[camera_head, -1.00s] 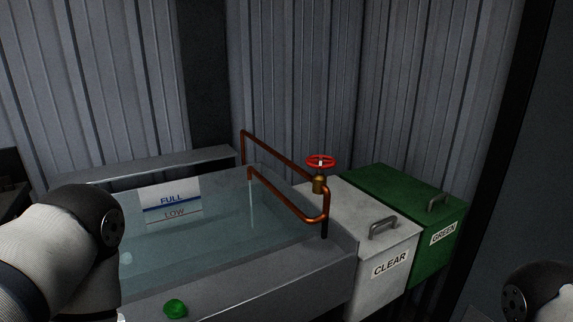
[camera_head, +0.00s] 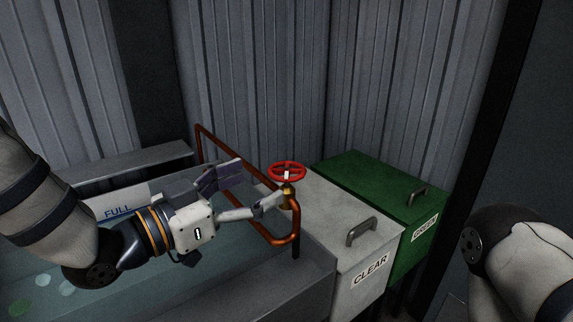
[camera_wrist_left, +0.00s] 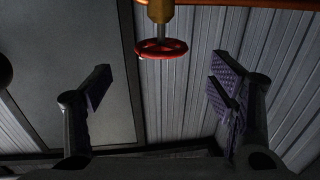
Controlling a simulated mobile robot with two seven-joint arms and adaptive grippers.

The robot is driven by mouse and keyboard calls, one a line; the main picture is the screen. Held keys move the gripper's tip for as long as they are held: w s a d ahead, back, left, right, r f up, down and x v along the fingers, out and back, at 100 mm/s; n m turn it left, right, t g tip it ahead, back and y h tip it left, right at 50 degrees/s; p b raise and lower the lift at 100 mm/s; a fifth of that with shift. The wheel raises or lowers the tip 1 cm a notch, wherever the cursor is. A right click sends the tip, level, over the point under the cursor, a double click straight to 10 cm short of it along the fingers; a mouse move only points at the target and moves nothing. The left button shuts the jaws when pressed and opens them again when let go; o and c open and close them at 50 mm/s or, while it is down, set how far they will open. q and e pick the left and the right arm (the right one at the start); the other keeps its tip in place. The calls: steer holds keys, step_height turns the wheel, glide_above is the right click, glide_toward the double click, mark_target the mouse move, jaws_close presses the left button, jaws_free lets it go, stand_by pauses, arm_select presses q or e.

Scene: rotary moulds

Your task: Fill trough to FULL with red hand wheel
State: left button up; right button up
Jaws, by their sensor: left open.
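The red hand wheel (camera_head: 287,171) sits on a brass valve at the corner of a copper pipe (camera_head: 230,151). My left gripper (camera_head: 247,190) is open and empty just left of the wheel, over the trough, with one finger close to the brass valve. In the left wrist view the wheel (camera_wrist_left: 160,49) lies ahead, between and beyond the spread fingers (camera_wrist_left: 161,88). The trough (camera_head: 290,277) holds clear water. Its level sign (camera_head: 118,208) shows "FULL"; my left arm hides the lower part. My right gripper is out of view.
A grey lidded bin marked CLEAR (camera_head: 334,224) and a green bin marked GREEN (camera_head: 365,178) stand right of the trough. Corrugated walls close in behind. Green and pale lumps (camera_head: 20,307) show in the water at lower left.

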mark_target(301, 164)
arm_select(q)
steer(key=x, duration=0.8)
steer(key=shift+w+f, duration=0.1)
steer(key=shift+f, duration=0.1)
steer(key=c, duration=1.1)
